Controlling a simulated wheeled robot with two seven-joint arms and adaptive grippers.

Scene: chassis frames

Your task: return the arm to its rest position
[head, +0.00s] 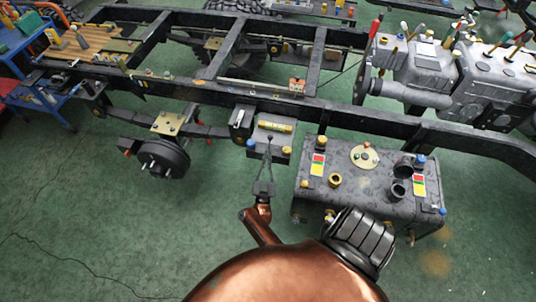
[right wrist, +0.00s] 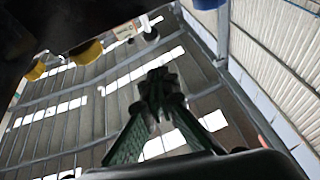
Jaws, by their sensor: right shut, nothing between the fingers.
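My right gripper (head: 268,150) is at the end of my copper-coloured arm, which comes up from the bottom of the head view. Its fingers are together and hold nothing. They point towards the small dark box (head: 277,130) on the near side of the chassis rail; I cannot tell whether they touch it. In the right wrist view the gripper (right wrist: 158,82) shows its two green-grey fingers meeting at the tips, with the roof behind. My left gripper is not in view.
A grey tank (head: 345,170) with caps and coloured labels stands right of my gripper. The dark chassis rail (head: 210,93) runs across behind it. A round brake hub (head: 163,158) is at left, an engine (head: 485,80) at right. Green floor (head: 90,220) is clear at lower left.

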